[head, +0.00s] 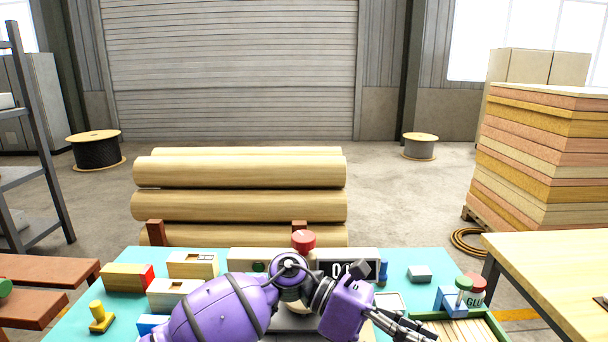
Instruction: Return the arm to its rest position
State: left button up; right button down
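My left arm, purple with dark bands, comes in from the lower left and reaches across the teal worktop (420,256). My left gripper (422,332) points to the lower right, near the left edge of a green-rimmed tray (492,322). Its fingers are seen at a slant near the bottom edge, and their gap is unclear. I see nothing clearly held in it. My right gripper is not in view.
Behind my arm stand a red-knobbed device (304,240) and a numbered display box (365,262), partly hidden. Wooden boxes (192,265) and a yellow stamp-like piece (101,317) lie left. A glue bottle (473,288) stands right. A wooden table (560,268) adjoins at right.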

pick_arm(q)
jog(key=w+a+f+n+t+h+p, duration=0.1)
jog(key=w+a+f+n+t+h, duration=0.3)
jog(key=n+t, duration=0.85)
jog(key=w+a+f+n+t, duration=0.1)
jog(key=a+f+n+t, duration=0.4)
jog(key=n, duration=1.2)
jog(key=s+a+f+n+t+y, duration=0.3)
jog(key=a+f+n+t+y, duration=0.3)
jog(key=a+f+n+y, duration=0.6)
jog(key=s+a+f+n+g+y, duration=0.1)
jog(key=s+a+f+n, duration=0.3)
jog(key=s, duration=0.4)
jog(key=s+a+f+n+g+y+p, duration=0.1)
jog(key=s+a+f+n+g+y, duration=0.1)
jog(key=s+a+f+n+g, duration=0.2)
jog(key=s+a+f+n+g+y, duration=0.2)
jog(key=s+a+f+n, duration=0.3)
jog(key=s+a+f, duration=0.3)
jog(key=s+g, duration=0.1)
jog(key=s, duration=0.3)
jog(key=shift+s+a+f+p, duration=0.3)
jog(key=shift+s+a+f, duration=0.05)
jog(key=shift+s+f, duration=0.05)
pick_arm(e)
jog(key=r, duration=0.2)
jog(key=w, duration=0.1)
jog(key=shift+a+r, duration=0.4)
